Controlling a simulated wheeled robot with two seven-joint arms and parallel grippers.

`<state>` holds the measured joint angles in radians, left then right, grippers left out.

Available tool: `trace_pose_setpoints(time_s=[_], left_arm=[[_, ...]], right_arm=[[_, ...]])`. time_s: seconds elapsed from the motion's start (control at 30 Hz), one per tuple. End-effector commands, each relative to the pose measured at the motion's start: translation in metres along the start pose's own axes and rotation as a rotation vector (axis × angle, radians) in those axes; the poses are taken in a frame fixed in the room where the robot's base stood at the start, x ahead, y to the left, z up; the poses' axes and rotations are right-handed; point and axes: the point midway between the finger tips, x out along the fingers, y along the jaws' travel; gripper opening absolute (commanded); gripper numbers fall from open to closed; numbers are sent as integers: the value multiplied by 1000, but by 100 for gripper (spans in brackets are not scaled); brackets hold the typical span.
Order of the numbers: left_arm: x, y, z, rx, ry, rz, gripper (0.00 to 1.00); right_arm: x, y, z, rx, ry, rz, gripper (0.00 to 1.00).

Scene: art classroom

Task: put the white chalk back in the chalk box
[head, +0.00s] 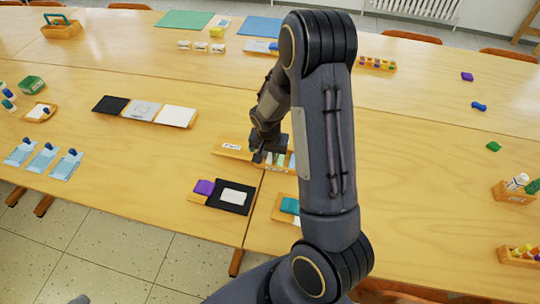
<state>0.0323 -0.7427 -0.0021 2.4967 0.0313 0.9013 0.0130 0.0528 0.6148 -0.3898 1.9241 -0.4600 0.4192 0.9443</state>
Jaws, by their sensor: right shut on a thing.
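The chalk box (232,154) is a shallow wooden tray with a white label, near the middle of the head view. Pale, green and blue sticks show at its right part, partly behind my arm. My right gripper (262,157) reaches down over the box from behind my raised forearm. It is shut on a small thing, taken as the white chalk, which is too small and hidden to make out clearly. I cannot tell whether that thing touches the box. My left gripper is not in view.
My right arm hides the middle right. Bare table lies left of the box.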

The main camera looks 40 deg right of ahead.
Motion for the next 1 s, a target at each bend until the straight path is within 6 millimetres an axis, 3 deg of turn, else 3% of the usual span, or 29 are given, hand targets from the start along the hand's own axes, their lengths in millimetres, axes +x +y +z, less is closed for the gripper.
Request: trace_pose_setpoints(time_s=[0.23, 0.27, 0.3, 0.63, 0.77, 1.0], left_arm=[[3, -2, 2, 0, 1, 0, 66], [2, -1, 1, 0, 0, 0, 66], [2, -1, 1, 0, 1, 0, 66], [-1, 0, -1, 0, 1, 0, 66], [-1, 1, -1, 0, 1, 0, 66], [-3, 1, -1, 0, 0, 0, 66]], right_arm=[[4, 0, 1, 0, 0, 0, 0], [2, 0, 0, 0, 0, 0, 18], [2, 0, 0, 0, 0, 0, 23], [-1, 0, 0, 0, 0, 0, 24], [-14, -1, -1, 0, 3, -3, 24], [-66, -1, -1, -1, 5, -6, 24]])
